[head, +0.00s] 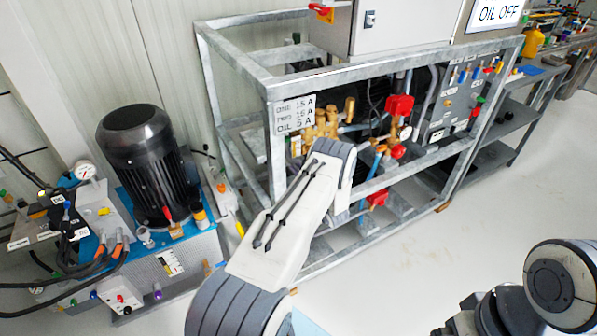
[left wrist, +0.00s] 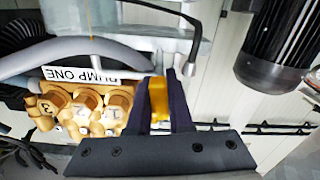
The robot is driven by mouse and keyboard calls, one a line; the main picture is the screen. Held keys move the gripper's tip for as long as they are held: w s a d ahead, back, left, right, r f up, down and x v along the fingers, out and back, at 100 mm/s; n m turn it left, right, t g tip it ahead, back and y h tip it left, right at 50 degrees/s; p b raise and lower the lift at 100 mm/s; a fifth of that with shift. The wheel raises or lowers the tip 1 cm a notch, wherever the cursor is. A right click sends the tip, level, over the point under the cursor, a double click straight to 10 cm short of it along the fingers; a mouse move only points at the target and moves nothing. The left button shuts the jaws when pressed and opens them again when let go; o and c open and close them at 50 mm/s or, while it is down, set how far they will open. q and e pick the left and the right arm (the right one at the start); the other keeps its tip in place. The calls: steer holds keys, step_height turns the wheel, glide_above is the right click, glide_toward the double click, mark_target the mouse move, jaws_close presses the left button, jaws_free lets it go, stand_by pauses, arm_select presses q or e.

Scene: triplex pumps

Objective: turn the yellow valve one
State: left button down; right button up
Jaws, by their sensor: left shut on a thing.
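The yellow valve handle (left wrist: 158,102) shows in the left wrist view, standing between the two dark fingers of my left gripper (left wrist: 164,82). The fingers are shut on it. The handle sits just right of a brass pump block (left wrist: 88,112) with numbered hex caps, under an upside-down "PUMP ONE" label (left wrist: 95,75). In the head view my left arm reaches to the metal frame, and its wrist hides the handle and the fingertips. The brass pump (head: 325,122) shows partly behind the wrist. My right gripper is not in view.
The galvanized frame (head: 275,80) surrounds the pump, with red parts (head: 400,106) to the right. A black motor (head: 148,165) on a blue-topped unit stands at left. A grey hose (left wrist: 60,52) runs close to the handle. The floor (head: 440,245) at right is clear.

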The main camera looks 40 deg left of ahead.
arm_select(q)
steer(key=n+b, duration=0.1)
steer(key=n, duration=0.4)
steer(key=shift+s+f+n+b, duration=0.1)
steer(key=shift+n+b, duration=0.2)
steer(key=shift+b, duration=0.1)
stand_by(0.4)
steer(key=c, duration=1.1)
jaws_free()
steer(key=v, duration=1)
steer(key=shift+s+d, duration=0.15)
steer(key=shift+d, duration=0.05)
